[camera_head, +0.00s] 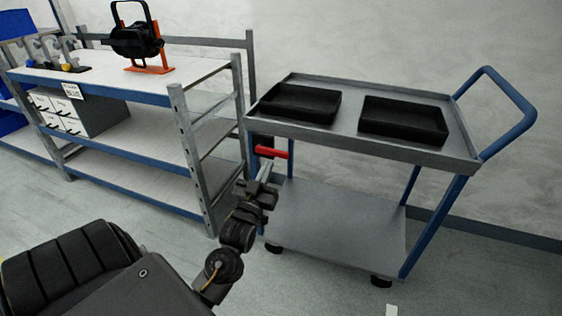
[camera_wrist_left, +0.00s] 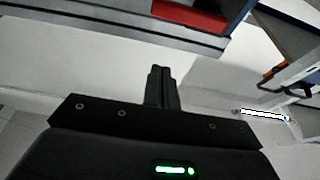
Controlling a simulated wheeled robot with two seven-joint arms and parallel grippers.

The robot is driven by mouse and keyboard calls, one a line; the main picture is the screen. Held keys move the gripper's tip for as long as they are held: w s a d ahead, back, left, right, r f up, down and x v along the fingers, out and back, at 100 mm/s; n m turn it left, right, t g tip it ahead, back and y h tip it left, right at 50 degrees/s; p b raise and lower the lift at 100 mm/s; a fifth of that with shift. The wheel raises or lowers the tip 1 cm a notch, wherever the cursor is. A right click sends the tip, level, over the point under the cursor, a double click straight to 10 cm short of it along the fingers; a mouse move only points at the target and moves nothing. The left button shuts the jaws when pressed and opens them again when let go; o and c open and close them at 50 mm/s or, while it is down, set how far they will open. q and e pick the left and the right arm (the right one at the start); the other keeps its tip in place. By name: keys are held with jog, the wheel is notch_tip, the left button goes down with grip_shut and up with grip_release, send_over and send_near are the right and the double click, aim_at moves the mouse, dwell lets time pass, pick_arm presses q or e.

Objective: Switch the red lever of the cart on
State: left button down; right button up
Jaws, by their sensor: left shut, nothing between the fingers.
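The cart (camera_head: 366,148) stands at the right in the head view, with a grey top tray, a lower shelf and blue legs. Its red lever (camera_head: 271,153) sticks out sideways under the left end of the top tray. In the left wrist view a red part, likely the lever (camera_wrist_left: 190,14), shows at the top edge. My left gripper (camera_head: 265,172) is just below the lever in the head view, shut and empty. Its closed fingers (camera_wrist_left: 160,75) show in the left wrist view, apart from the red part. My right gripper is not in view.
Two black bins (camera_head: 403,120) sit on the cart's top. A blue push handle (camera_head: 508,110) rises at its right end. A shelf rack (camera_head: 150,130) stands close to the left, with a black lamp (camera_head: 136,40) on top. Floor is clear in front.

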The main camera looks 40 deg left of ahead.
pick_arm(q)
jog(key=shift+w+r, duration=0.1)
notch_tip(320, 180, up, 3)
send_over(279, 154)
jog(key=s+d, duration=0.1)
jog(key=shift+r, duration=0.1)
jog(key=shift+f+b, duration=0.35)
jog(key=shift+f, duration=1.7)
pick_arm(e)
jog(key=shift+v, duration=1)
pick_arm(q)
jog(key=shift+s+d, duration=0.1)
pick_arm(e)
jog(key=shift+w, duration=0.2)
pick_arm(q)
jog(key=shift+f+m, duration=0.1)
jog(key=shift+m, duration=0.3)
